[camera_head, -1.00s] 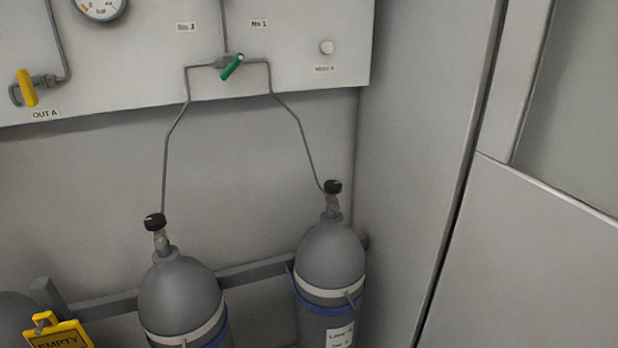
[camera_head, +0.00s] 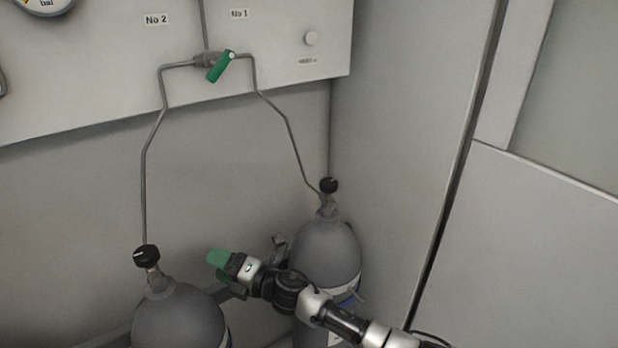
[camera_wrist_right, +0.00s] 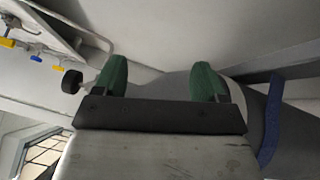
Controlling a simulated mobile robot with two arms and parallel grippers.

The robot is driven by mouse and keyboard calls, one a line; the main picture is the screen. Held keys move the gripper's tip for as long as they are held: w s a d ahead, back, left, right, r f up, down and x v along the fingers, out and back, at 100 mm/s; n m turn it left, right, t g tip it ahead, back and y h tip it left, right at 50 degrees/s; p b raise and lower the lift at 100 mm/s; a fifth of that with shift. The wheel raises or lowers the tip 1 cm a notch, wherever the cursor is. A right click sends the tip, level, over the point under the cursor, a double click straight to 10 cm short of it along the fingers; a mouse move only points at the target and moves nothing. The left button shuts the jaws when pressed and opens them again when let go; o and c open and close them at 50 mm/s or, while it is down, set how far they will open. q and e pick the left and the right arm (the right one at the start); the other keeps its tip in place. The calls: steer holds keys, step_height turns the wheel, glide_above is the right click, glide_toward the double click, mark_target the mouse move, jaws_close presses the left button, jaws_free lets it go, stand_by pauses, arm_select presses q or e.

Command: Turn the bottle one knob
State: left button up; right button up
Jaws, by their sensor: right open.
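The bottle one knob (camera_head: 329,185) is a round black cap on the grey right-hand bottle (camera_head: 326,250), below the "No 1" label. My right gripper (camera_head: 218,260) is in front of and between the two bottles, lower than this knob and left of it, touching neither knob. In the right wrist view its green fingers (camera_wrist_right: 160,80) are apart with nothing gripped. A black knob (camera_wrist_right: 72,81) shows there just left of the fingers, with a grey bottle behind; I cannot tell which bottle. My left gripper is not in view.
The left bottle has its own black knob (camera_head: 146,256). Thin pipes rise from both bottles to a green-handled valve (camera_head: 220,66) on the wall panel (camera_head: 100,75). A grey side wall (camera_head: 400,130) stands close right of bottle one. My right forearm crosses the lower part of bottle one.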

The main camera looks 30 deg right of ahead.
step_height(320, 180, up, 8)
steer(key=w+f+n+g+y, duration=0.1)
steer(key=n+g+y, duration=0.2)
steer(key=n+g, duration=0.8)
step_height(320, 180, up, 17)
steer(key=n+g+h+p, duration=0.1)
steer(key=n+g+h, duration=0.3)
steer(key=n+h, duration=1)
glide_above(329, 181)
steer(key=m+h, duration=0.1)
arm_select(q)
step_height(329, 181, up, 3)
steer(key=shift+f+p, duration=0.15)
steer(key=shift+p, duration=0.55)
arm_select(e)
step_height(329, 181, down, 10)
steer(key=shift+s+f, duration=0.1)
steer(key=shift+f, duration=0.1)
steer(key=shift+c, duration=0.5)
steer(key=c, duration=0.8)
